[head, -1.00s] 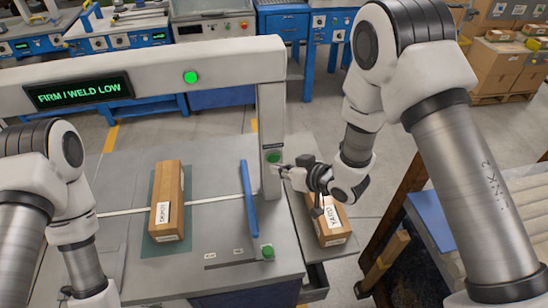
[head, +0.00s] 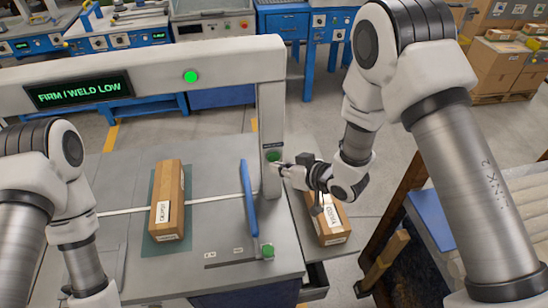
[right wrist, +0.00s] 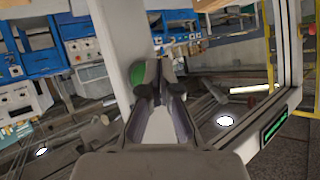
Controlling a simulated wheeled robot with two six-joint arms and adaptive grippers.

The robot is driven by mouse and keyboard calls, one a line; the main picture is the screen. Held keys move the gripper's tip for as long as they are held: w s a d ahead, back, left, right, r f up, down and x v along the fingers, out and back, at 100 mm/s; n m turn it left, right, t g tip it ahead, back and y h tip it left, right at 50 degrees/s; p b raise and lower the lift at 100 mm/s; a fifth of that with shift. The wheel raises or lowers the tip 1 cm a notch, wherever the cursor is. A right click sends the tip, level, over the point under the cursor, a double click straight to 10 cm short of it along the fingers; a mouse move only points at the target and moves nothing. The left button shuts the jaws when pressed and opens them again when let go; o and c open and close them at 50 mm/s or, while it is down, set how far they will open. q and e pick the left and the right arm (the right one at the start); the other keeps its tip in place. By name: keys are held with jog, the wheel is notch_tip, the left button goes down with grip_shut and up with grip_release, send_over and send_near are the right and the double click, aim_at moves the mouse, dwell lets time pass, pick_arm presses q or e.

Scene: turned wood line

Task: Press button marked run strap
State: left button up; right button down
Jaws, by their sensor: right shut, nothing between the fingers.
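A green button (head: 273,156) sits on the front of the white arch's right post (head: 270,120), under a small dark label too small to read. My right gripper (head: 279,167) is shut and empty, its tips just below and beside that button; I cannot tell if they touch. In the right wrist view the shut fingers (right wrist: 160,75) are in front of the post, with the green button (right wrist: 92,72) partly behind them to the left. My left arm shows at the left, but its gripper is out of view.
A carton (head: 167,215) lies on the green mat, with a white strap (head: 215,199) across the table. A blue bar (head: 249,198) and another green button (head: 267,251) are nearby. Another carton (head: 325,222) is right of the post. The display (head: 79,91) reads "FIRM / WELD LOW".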

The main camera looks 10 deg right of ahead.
dwell(0.4)
jog(key=shift+w, duration=0.45)
jog(key=shift+w, duration=0.35)
dwell(0.5)
jog(key=shift+s, duration=0.8)
jog(key=shift+s, duration=0.1)
jog(key=s, duration=0.4)
jog(key=shift+s, duration=0.4)
dwell(0.4)
